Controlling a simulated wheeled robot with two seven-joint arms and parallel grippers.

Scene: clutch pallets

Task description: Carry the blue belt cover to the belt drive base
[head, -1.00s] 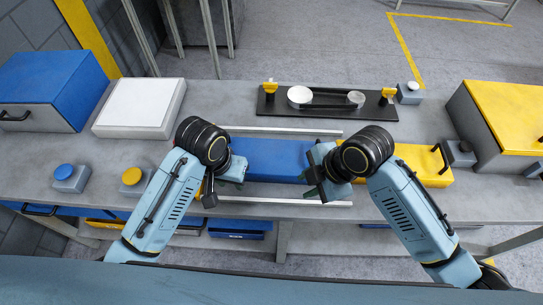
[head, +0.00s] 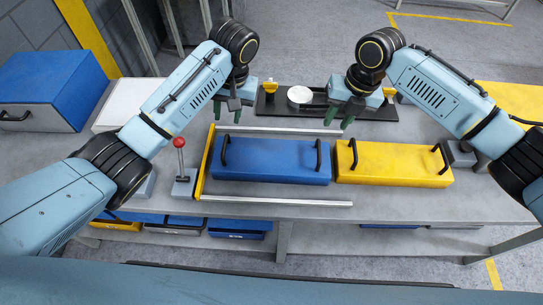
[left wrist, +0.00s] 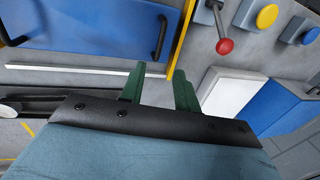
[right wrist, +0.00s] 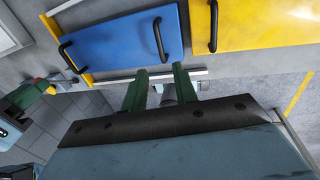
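The blue belt cover (head: 268,163) is a long flat box with a black handle near each end. It lies on the table between two pale rails and also shows in the left wrist view (left wrist: 110,20) and right wrist view (right wrist: 122,42). The belt drive base (head: 380,112) is a black plate behind it with a silver pulley, partly hidden by my right gripper. My left gripper (head: 227,112) is open and empty, above and behind the cover's left end. My right gripper (head: 340,116) is open and empty, in front of the base; its fingers stand apart in the right wrist view (right wrist: 160,88).
A yellow cover (head: 390,165) with two handles lies right of the blue one. A yellow bar (head: 205,160) stands at the rails' left end, beside a red-knobbed lever (head: 180,144). A blue box (head: 45,85) stands far left. The front table strip is clear.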

